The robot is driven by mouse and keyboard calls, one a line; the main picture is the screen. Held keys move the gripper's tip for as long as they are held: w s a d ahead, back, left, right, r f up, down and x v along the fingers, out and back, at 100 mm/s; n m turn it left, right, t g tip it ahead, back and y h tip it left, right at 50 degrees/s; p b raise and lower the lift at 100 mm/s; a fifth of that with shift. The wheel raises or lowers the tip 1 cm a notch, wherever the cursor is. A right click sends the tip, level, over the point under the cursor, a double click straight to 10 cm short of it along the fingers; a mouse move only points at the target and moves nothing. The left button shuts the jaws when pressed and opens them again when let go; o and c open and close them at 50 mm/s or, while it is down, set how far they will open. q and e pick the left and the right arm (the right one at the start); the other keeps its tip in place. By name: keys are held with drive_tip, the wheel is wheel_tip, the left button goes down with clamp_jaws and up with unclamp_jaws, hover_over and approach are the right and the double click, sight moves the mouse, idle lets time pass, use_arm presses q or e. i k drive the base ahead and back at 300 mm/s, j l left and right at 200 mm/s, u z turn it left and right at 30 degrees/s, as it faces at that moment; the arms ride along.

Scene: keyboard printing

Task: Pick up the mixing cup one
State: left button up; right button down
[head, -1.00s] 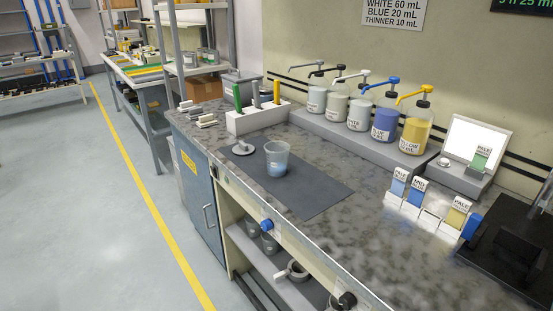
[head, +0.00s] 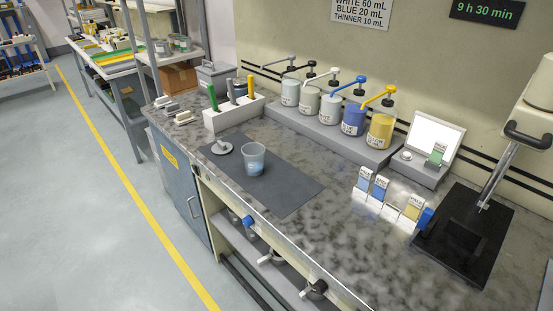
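The mixing cup (head: 254,160) is a clear, tapered cup with some bluish content low in it. It stands upright on a dark grey mat (head: 289,196) on the speckled counter. A small round grey lid-like piece with a knob (head: 221,147) lies just left of it on the mat. Neither of my grippers shows in the head view.
Several pump bottles (head: 353,119) stand on a grey ledge at the back. A white holder with coloured handles (head: 232,113) is behind the cup. Labelled sample cards (head: 380,187) and a black-based stand (head: 465,236) are at right. The counter in front of the cards is clear.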

sight(253, 153)
drive_tip(key=i+j+z, duration=0.1)
drive_tip(key=j+z, duration=0.15)
drive_tip(key=z, duration=0.2)
drive_tip(key=i+j+z, duration=0.1)
drive_tip(key=j+z, duration=0.5)
drive_tip(key=z, duration=0.25)
drive_tip(key=j+z, duration=0.4)
